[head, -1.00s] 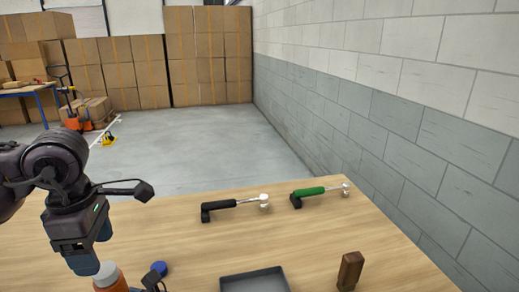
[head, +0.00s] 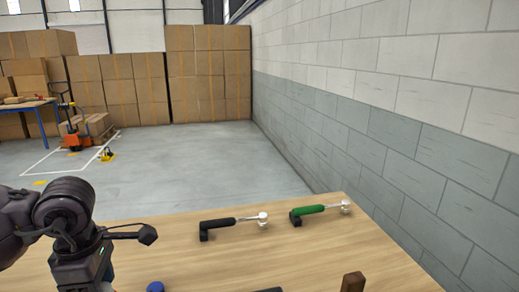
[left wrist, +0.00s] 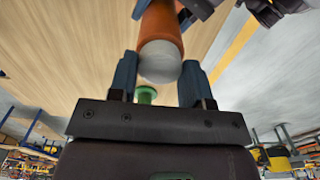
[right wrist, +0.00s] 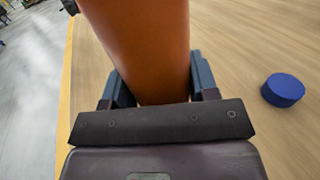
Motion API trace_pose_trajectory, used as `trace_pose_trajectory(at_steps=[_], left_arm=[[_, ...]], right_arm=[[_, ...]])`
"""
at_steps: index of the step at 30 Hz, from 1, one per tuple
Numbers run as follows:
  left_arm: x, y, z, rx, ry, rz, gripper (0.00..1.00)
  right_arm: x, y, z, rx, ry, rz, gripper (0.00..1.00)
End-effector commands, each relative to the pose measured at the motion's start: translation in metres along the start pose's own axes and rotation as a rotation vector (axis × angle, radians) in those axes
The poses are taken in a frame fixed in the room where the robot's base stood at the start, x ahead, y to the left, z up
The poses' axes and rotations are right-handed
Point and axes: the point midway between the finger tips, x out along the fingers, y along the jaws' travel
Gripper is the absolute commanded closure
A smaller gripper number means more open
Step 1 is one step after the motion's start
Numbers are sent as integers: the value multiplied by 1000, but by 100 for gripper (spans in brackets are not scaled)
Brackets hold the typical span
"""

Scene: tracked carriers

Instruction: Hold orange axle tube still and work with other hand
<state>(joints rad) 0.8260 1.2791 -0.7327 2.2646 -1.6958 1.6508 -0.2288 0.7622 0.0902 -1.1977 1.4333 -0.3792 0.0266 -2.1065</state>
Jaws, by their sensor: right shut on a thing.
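The orange axle tube (right wrist: 140,45) fills the space between the fingers of my right gripper (right wrist: 155,85), which is shut on it. In the left wrist view the tube (left wrist: 161,22) ends in a rounded white cap (left wrist: 160,62). My left gripper (left wrist: 160,74) has its fingers apart, one on each side of this cap; firm contact cannot be made out. A green round piece (left wrist: 146,94) shows just beyond the cap. A blue cap (right wrist: 284,90) lies on the table beside the tube. In the head view the tube and both gripper tips are out of frame.
On the wooden table (head: 300,262) lie a black-handled tool (head: 233,224) and a green-handled tool (head: 320,210). A brown block (head: 353,283) and a dark tray edge (head: 268,290) show at the front. A block wall (head: 400,130) runs along the right.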

Motion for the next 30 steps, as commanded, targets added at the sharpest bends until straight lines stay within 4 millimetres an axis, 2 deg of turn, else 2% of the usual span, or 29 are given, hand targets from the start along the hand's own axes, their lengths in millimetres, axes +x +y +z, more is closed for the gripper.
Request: trace_pose_trajectory(at_steps=[1, 3, 4, 5, 10, 18, 22, 26, 30], left_arm=[[0, 0, 0, 0, 0, 0, 63], [0, 0, 0, 0, 0, 0, 73], [0, 0, 0, 0, 0, 0, 73], [0, 0, 0, 0, 0, 0, 52], [0, 0, 0, 0, 0, 0, 26], [-1, 0, 0, 0, 0, 0, 26], [-8, 0, 0, -1, -1, 2, 26], [-26, 1, 0, 0, 0, 4, 26], [-54, 0, 0, 0, -1, 4, 26]], right_arm=[[0, 0, 0, 0, 0, 0, 75], [0, 0, 0, 0, 0, 0, 75], [0, 0, 0, 0, 0, 0, 75], [0, 0, 0, 0, 0, 0, 75], [0, 0, 0, 0, 0, 0, 75], [0, 0, 0, 0, 0, 0, 75], [0, 0, 0, 0, 0, 0, 75], [0, 0, 0, 0, 0, 0, 75], [0, 0, 0, 0, 0, 0, 75]])
